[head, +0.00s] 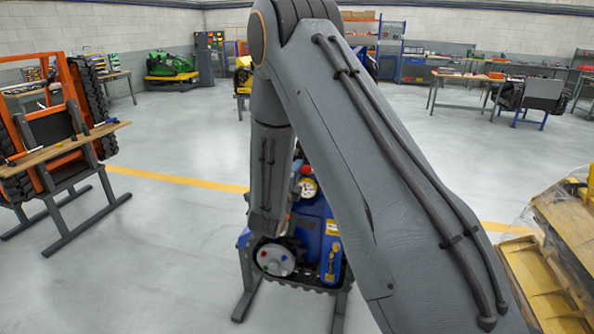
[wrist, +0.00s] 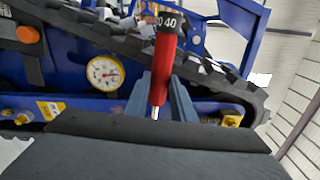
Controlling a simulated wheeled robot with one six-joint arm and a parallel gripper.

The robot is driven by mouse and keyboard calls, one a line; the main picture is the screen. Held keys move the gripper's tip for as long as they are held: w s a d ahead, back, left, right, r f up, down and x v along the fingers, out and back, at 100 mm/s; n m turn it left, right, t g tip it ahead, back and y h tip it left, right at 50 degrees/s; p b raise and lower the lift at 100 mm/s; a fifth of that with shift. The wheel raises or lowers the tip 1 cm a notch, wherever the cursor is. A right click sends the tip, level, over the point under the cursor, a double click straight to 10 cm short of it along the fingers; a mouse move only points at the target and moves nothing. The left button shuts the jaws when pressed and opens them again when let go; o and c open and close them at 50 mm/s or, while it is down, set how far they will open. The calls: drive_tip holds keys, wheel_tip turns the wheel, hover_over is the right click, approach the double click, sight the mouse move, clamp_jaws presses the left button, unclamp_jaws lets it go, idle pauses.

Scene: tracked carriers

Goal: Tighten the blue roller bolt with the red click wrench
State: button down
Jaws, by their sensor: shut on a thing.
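In the wrist view, my gripper (wrist: 172,100) is shut on the red click wrench (wrist: 161,72). The wrench has a red grip and a black end marked 40, and a thin bright tip shows below the grip. There a grey roller disc (head: 274,258) low on the blue tracked carrier (head: 311,225) bears small coloured bolt heads. They are too small to tell the blue one surely. The wrist view does not clearly show the blue bolt, and the wrench's working end is hidden there.
A dial gauge (wrist: 105,73) and black track (wrist: 90,34) are close behind the wrench. A wooden bench (head: 62,146) with tools stands left before an orange machine. Yellow parts (head: 545,277) lie at the right. The floor left of the carrier is clear.

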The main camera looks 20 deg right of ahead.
drive_tip(key=f+n+b, duration=0.1)
drive_tip(key=f+n, duration=0.3)
drive_tip(key=f, duration=0.1)
drive_tip(key=shift+s+d+f+n+b, duration=0.2)
drive_tip(key=shift+f+n+b, duration=0.1)
drive_tip(key=shift+b, duration=0.1)
idle(0.9)
wheel_tip(320, 180, down, 6)
drive_tip(key=s+d+n+b, duration=0.1)
drive_tip(key=d+n, duration=0.2)
drive_tip(key=n, duration=0.2)
drive_tip(key=shift+s+r+n, duration=0.15)
drive_tip(key=shift+s+n, duration=0.25)
idle(1.0)
drive_tip(key=shift+a, duration=0.1)
drive_tip(key=shift+w+a+r+m, duration=0.25)
drive_tip(key=shift+a+r+m, duration=0.1)
drive_tip(key=shift+r+m, duration=0.2)
drive_tip(key=shift+r, duration=0.1)
